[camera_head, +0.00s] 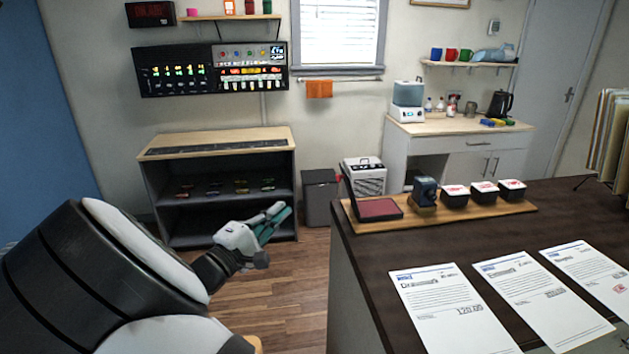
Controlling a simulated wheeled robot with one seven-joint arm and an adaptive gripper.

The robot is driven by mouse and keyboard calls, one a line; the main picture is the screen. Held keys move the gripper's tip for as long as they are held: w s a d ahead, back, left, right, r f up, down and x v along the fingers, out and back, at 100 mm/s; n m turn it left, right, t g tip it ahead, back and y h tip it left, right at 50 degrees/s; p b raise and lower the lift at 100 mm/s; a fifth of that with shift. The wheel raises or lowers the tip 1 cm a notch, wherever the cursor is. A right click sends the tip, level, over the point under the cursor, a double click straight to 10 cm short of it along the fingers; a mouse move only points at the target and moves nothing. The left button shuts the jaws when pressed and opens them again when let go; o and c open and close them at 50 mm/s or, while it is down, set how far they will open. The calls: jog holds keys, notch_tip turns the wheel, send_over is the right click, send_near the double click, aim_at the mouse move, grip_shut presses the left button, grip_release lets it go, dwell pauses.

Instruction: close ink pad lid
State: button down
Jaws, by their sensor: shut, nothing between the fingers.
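The ink pad (378,208) is a dark case with a dark red pad, at the left end of a wooden tray (438,215) on the dark counter. Its lid (347,184) stands raised at the pad's left side, seen nearly edge-on. My gripper (279,215) is shut and empty, its teal fingers pointing up and to the right. In the picture it is left of the ink pad and apart from it, over the floor and shelf area. Nothing hides the pad.
A blue-black stamp (424,191) stands right beside the pad, then several dark boxes with white and red tops (454,196). Papers (455,309) lie on the front of the counter (400,247). A low shelf unit (222,185) and grey bin (319,197) stand behind my gripper.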

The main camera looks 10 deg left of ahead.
jog(key=s+d+p+x, duration=0.1)
jog(key=d+p+x, duration=0.1)
jog(key=x, duration=1.1)
jog(key=shift+s+d+r, duration=0.2)
jog(key=shift+s+r, duration=0.05)
jog(key=shift+w+r, duration=0.1)
